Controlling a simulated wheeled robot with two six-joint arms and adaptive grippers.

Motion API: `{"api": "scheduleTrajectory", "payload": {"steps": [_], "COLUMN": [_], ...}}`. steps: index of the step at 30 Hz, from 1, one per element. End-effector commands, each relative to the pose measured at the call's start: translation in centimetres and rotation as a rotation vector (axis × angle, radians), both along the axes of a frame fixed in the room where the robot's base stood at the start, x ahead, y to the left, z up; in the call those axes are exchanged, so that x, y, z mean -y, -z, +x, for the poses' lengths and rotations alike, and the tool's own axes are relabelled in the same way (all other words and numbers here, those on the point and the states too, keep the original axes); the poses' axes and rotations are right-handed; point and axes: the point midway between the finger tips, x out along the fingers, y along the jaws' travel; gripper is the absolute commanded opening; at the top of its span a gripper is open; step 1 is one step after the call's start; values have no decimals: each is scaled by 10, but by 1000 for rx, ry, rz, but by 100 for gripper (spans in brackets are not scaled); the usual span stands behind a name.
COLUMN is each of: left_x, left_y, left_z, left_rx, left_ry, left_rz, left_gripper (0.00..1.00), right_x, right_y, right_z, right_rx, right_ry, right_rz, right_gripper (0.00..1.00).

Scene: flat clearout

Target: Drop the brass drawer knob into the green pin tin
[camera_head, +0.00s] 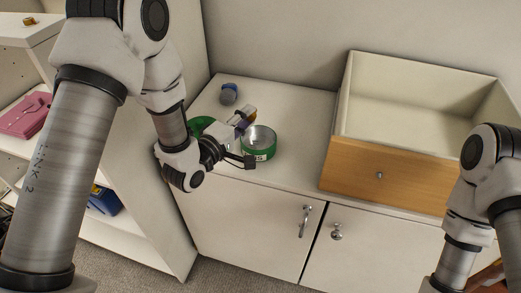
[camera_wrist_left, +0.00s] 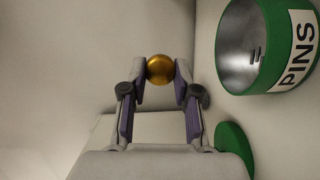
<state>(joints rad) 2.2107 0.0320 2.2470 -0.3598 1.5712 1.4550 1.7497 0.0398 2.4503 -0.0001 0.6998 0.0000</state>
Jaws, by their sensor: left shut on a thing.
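The brass drawer knob (camera_wrist_left: 160,69) is a round gold ball between the fingertips of my left gripper (camera_wrist_left: 160,73), which is shut on it. In the head view my left gripper (camera_head: 245,118) is over the cabinet top, by the far left side of the pin tin. The green pin tin (camera_head: 259,154) stands open and upright on the cabinet top. In the left wrist view the tin (camera_wrist_left: 303,35) is to the right of the knob and apart from it, with a PINS label and a few dark pins inside. My right gripper is out of view.
A green lid (camera_wrist_left: 233,145) lies beside the tin, partly behind my left arm in the head view. A small blue-grey object (camera_head: 229,94) lies farther back. A large drawer (camera_head: 365,172) with a wooden front stands to the right. Shelves (camera_head: 110,205) are at the left.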

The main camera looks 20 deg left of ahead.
Motion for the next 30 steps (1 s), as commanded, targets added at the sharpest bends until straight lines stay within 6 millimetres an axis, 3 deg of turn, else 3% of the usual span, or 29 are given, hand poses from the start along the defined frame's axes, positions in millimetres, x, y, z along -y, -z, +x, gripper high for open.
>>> {"api": "scheduleTrajectory", "payload": {"steps": [1, 3, 11, 12, 14, 15, 25, 30], "left_x": [0, 0, 0, 0, 0, 0, -1, -11], "left_y": [13, 17, 17, 17, 17, 17, 18, 17], "left_z": [0, 0, 0, 0, 0, 0, -3, -30], "left_rx": [0, 1, 1, 1, 1, 1, 0, -4], "left_ry": [0, 0, 0, 0, 0, 0, 0, -2], "left_rz": [0, 0, 0, 0, 0, 0, 0, -4], "left_gripper": [0, 0, 0, 33, 55, 59, 59, 59], "right_x": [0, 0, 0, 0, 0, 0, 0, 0], "right_y": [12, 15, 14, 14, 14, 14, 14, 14], "right_z": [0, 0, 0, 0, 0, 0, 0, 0], "right_rx": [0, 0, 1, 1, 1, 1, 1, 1], "right_ry": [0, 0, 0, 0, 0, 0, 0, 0], "right_rz": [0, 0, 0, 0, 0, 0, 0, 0], "right_gripper": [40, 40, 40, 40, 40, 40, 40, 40]}}
